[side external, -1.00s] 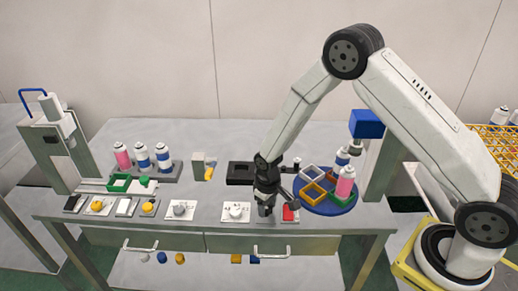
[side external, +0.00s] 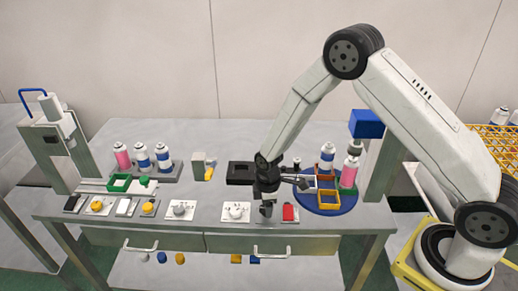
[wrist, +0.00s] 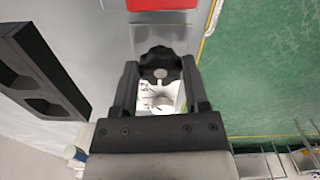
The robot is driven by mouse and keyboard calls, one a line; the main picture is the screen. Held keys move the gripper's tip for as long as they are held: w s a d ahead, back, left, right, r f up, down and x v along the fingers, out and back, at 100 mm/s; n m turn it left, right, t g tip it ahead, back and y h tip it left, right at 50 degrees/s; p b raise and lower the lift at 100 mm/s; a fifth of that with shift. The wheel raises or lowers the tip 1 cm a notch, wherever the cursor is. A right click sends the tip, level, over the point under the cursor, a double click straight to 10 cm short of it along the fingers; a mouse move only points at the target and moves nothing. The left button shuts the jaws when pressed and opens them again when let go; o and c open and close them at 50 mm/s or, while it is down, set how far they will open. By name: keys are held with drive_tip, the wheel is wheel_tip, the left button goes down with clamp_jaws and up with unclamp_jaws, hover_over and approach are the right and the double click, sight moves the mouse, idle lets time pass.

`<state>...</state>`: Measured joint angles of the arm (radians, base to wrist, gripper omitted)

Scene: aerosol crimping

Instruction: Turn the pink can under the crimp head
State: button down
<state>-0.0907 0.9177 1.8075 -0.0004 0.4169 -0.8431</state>
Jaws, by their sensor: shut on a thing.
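The pink can (side external: 348,176) stands upright on the blue round turntable (side external: 326,209) at the right of the bench. The blue crimp head (side external: 366,124) is above it on a post, and a grey part below the head overlaps the can's top in the side view. I cannot tell whether they are exactly in line. My gripper (side external: 266,203) points down left of the turntable. In the wrist view, my gripper's fingers (wrist: 160,88) are shut on a dark lobed knob (wrist: 160,65).
A blue-banded can (side external: 327,158) and coloured square nests share the turntable. A black slotted block (side external: 241,173) lies behind my gripper. A red piece (side external: 290,212) lies on a plate just right of it. Several small plates line the front edge.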

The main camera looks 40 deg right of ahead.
drive_tip(key=shift+n, duration=0.3)
drive_tip(key=shift+c, duration=0.4)
unclamp_jaws()
drive_tip(key=shift+r, duration=0.2)
drive_tip(key=shift+r, duration=3.75)
drive_tip(key=shift+r, duration=0.1)
drive_tip(key=s+d+r+m+t, duration=0.2)
drive_tip(key=s+d+r+m, duration=0.2)
drive_tip(key=s+r+m, duration=0.6)
drive_tip(key=s+m, duration=0.1)
drive_tip(key=s, duration=0.4)
drive_tip(key=shift+t, duration=0.3)
